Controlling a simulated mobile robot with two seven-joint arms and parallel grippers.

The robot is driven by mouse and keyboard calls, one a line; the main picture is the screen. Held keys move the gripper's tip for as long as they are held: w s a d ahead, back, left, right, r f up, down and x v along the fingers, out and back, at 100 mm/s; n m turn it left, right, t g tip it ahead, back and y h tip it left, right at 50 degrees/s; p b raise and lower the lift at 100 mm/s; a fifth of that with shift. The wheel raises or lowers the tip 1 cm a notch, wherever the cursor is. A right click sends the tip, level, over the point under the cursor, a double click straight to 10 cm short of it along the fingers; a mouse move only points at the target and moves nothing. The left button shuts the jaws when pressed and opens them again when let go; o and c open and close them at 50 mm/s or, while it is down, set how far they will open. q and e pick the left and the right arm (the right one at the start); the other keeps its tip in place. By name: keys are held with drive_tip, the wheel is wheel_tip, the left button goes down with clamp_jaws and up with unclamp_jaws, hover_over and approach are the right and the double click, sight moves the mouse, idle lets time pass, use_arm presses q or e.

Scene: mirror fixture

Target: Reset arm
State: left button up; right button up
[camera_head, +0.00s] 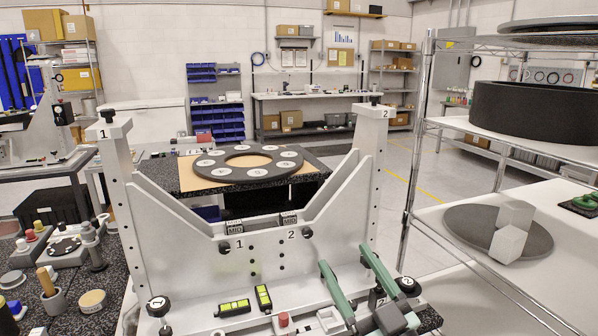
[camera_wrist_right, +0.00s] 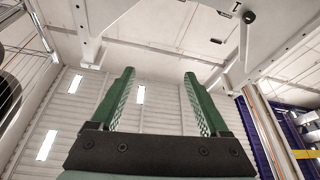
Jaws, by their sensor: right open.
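My right gripper (camera_head: 344,257) shows at the lower right of the fixture in the head view. Its two green fingers are apart, with nothing between them. In the right wrist view, the open right gripper (camera_wrist_right: 159,73) points at a ceiling and pale wall, and no object lies between the fingers. The grey mirror fixture (camera_head: 340,250) stands upright in the middle of the head view, its two posts marked 1 and 2. Part of it (camera_wrist_right: 285,32) also shows at the upper right of the wrist view. My left gripper is not in view.
Yellow-green levels (camera_head: 234,308) and a red button (camera_head: 283,320) sit at the fixture's front. A wire shelf (camera_head: 470,276) stands close on the right, holding a black ring (camera_head: 535,112) and grey blocks (camera_head: 508,243). A round plate (camera_head: 249,163) lies on a table behind the fixture.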

drive_tip(key=s+d+f+m+g+h, duration=0.2)
drive_tip(key=s+d+f+g+h, duration=0.15)
drive_tip(key=f, duration=0.35)
drive_tip(key=s+d+f+m+g+h, duration=0.2)
drive_tip(key=d+f+h, duration=0.15)
drive_tip(key=f, duration=0.35)
drive_tip(key=s+d+f+m+g+h, duration=0.2)
drive_tip(key=d+f, duration=0.2)
drive_tip(key=f, duration=0.3)
drive_tip(key=s+d+f+g, duration=0.1)
drive_tip(key=s+f+g, duration=0.45)
drive_tip(key=s, duration=0.45)
drive_tip(key=s+d+f+g, duration=0.1)
drive_tip(key=s+f+g, duration=0.4)
drive_tip(key=s, duration=0.4)
drive_tip(key=w+a+f+t+y+p, duration=0.1)
drive_tip(key=w+a+f+t, duration=0.3)
drive_tip(key=f, duration=0.6)
drive_tip(key=shift+w+a+n+t+y, duration=0.2)
drive_tip(key=shift+n+t+y, duration=0.25)
drive_tip(key=shift+t, duration=0.95)
